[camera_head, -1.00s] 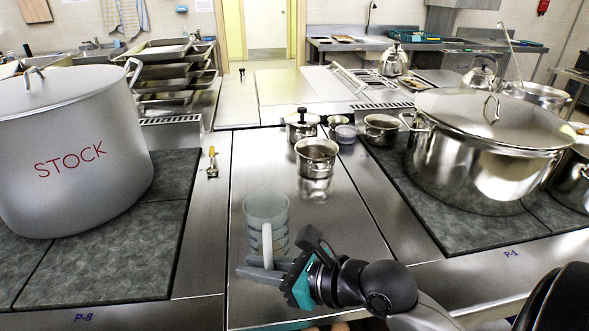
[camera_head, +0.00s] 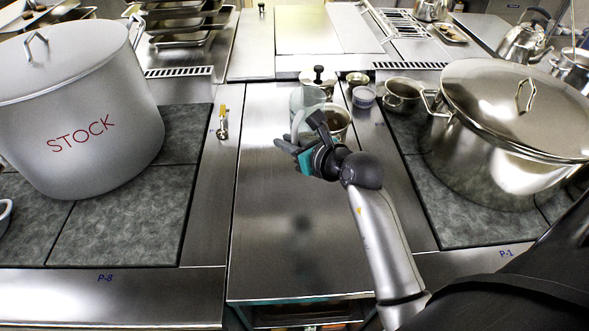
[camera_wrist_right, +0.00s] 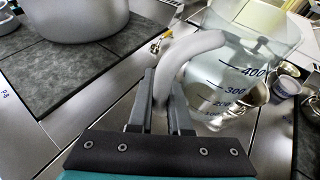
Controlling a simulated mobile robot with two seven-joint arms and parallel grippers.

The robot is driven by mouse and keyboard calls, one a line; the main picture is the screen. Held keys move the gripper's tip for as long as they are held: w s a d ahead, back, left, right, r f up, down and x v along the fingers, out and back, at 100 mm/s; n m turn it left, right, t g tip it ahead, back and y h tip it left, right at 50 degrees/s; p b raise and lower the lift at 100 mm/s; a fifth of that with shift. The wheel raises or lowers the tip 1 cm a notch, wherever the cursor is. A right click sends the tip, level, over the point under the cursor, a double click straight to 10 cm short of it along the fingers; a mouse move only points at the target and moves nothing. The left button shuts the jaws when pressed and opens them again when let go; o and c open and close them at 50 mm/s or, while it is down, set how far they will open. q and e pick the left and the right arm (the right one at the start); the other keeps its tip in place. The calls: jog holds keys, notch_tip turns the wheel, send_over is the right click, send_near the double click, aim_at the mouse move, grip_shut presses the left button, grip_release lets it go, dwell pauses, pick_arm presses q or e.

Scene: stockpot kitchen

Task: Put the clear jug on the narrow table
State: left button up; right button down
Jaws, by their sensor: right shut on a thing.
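The clear jug (camera_head: 307,103) has measuring marks and a pale handle. It is held upright or nearly so above the far part of the narrow steel table (camera_head: 290,260), in front of the small pots. My right gripper (camera_head: 290,146) is shut on its handle. In the right wrist view the jug (camera_wrist_right: 240,70) is large at the upper right, and its handle (camera_wrist_right: 190,58) sits between the fingers (camera_wrist_right: 165,95). A blurred dark reflection lies on the steel below. My left gripper is not in view.
A STOCK pot (camera_head: 85,110) stands left and a lidded steel pot (camera_head: 510,130) right. A small open pot (camera_head: 337,122), a black-knobbed lidded pot (camera_head: 319,80) and a blue-white tub (camera_head: 363,97) stand behind the jug. A brass-handled tool (camera_head: 222,125) lies left. The front steel is clear.

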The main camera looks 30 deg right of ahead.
notch_tip(320, 180, down, 15)
jog(key=b, duration=0.4)
jog(key=shift+b, duration=0.35)
notch_tip(320, 180, down, 4)
jog(key=shift+r+b, duration=0.25)
jog(key=shift+b, duration=0.7)
jog(key=shift+r, duration=0.1)
jog(key=c, duration=1.3)
grip_release()
jog(key=shift+f, duration=0.2)
jog(key=o, duration=0.4)
jog(key=shift+o, duration=0.2)
